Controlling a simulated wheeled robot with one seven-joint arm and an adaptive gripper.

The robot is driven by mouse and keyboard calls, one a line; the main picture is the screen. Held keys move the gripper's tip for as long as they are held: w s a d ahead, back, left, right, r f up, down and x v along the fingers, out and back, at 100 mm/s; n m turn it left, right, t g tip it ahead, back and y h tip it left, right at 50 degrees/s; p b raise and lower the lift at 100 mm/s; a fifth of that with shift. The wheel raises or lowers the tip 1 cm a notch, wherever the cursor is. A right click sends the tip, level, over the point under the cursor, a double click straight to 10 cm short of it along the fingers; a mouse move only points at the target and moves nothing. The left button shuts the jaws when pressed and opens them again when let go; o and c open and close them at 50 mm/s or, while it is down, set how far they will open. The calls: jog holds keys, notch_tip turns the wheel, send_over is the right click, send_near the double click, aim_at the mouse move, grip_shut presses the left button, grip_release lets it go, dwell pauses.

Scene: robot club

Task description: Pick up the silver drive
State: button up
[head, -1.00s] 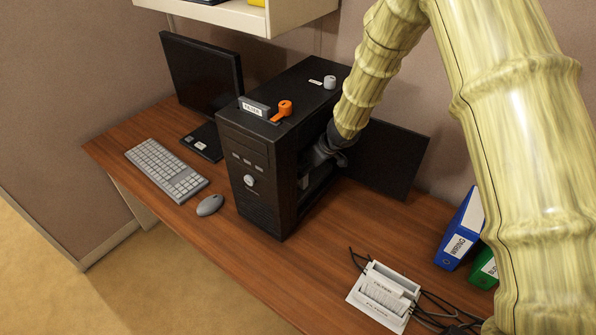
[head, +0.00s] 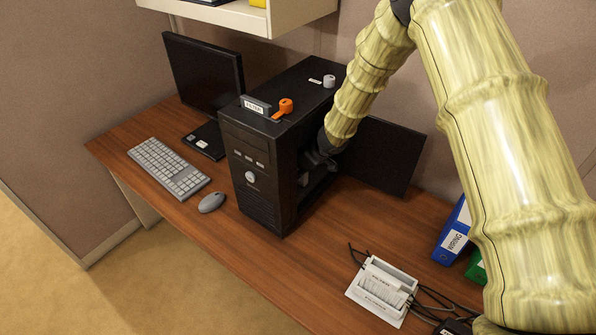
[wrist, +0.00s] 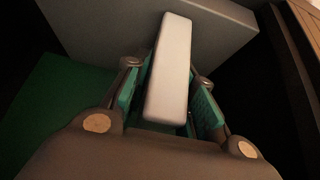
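The silver drive (wrist: 168,70) is a pale, long block in the wrist view, lying between my gripper's (wrist: 170,92) two teal-padded fingers. The fingers stand apart on either side of it, with narrow dark gaps seeming to show beside the pads; firm contact is not visible. In the head view my gripper (head: 316,160) reaches into the open right side of the black computer case (head: 258,165). The drive cannot be made out there, as the gripper and case hide it.
An orange lever (head: 284,106) and a grey knob (head: 328,81) stand on the case top. A monitor (head: 205,72), keyboard (head: 168,168) and mouse (head: 211,202) are left of it. A white tray (head: 363,291) with cables and a blue binder (head: 453,235) are at right.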

jog(key=c, duration=0.3)
jog(key=shift+s+d+r, duration=0.1)
jog(key=shift+s+r, duration=0.05)
jog(key=shift+r, duration=0.05)
grip_shut()
jog(key=shift+b, duration=0.35)
